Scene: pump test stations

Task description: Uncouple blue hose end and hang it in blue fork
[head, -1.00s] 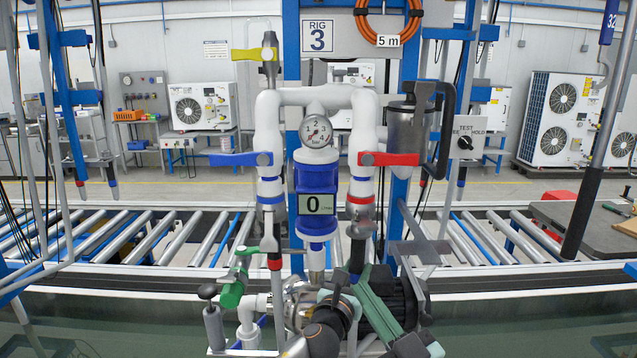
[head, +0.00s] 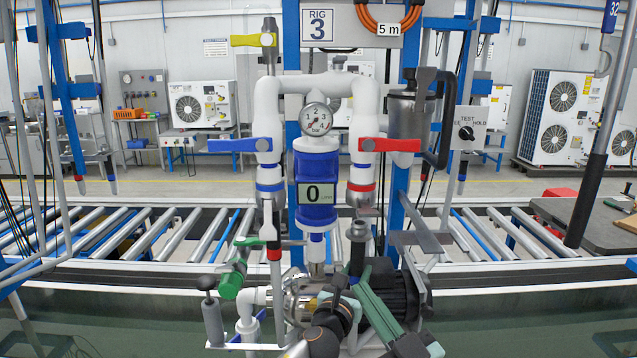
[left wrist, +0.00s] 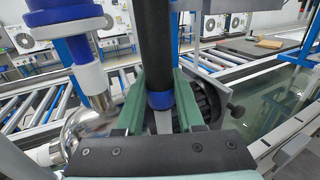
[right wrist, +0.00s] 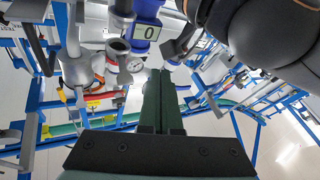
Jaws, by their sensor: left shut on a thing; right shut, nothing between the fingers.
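The blue hose end is a black cylinder with a blue band; in the left wrist view the band (left wrist: 160,98) sits between my left gripper's (left wrist: 155,105) green fingers, which are shut on it. In the head view this black hose end (head: 357,250) stands upright just below the red-banded port (head: 361,207), with a small gap between them. My left gripper (head: 357,271) is around it, partly hidden. My right gripper (head: 362,288) is lower, and its green fingers are shut and empty in the right wrist view (right wrist: 160,100). I cannot pick out the blue fork.
The blue meter (head: 316,215) is between the pipes. A grey bracket (head: 418,241) is right of the hose end, and the pump (head: 305,300) is below.

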